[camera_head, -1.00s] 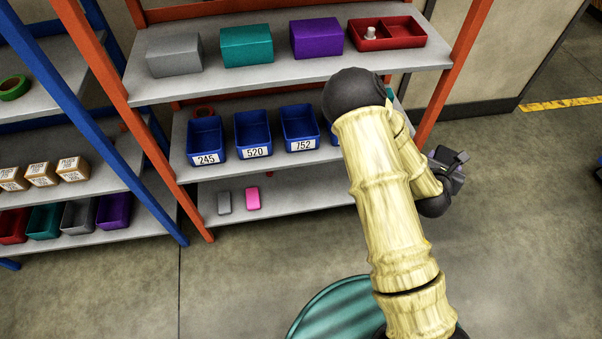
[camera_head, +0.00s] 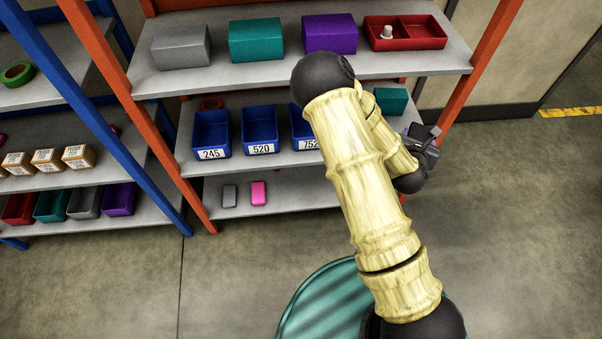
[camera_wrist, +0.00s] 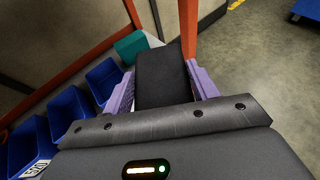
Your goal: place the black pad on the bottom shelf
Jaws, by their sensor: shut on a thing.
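The black pad (camera_wrist: 162,77) is held between the purple-lined fingers of my gripper (camera_wrist: 160,88) in the wrist view. In the head view my gripper (camera_head: 424,142) is at the right end of the orange shelf unit, in front of its right post, and the pad is hard to make out there. The bottom shelf (camera_head: 300,193) is grey and carries a grey block (camera_head: 229,196) and a pink block (camera_head: 258,193) at its left. My arm hides part of the shelf's right side.
Blue bins (camera_head: 261,130) and a teal box (camera_head: 390,100) stand on the middle shelf. Boxes and a red tray (camera_head: 405,33) are on the upper shelf. The orange right post (camera_wrist: 187,25) is close beyond the gripper. A blue-framed shelf unit (camera_head: 85,110) stands left. Floor at right is clear.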

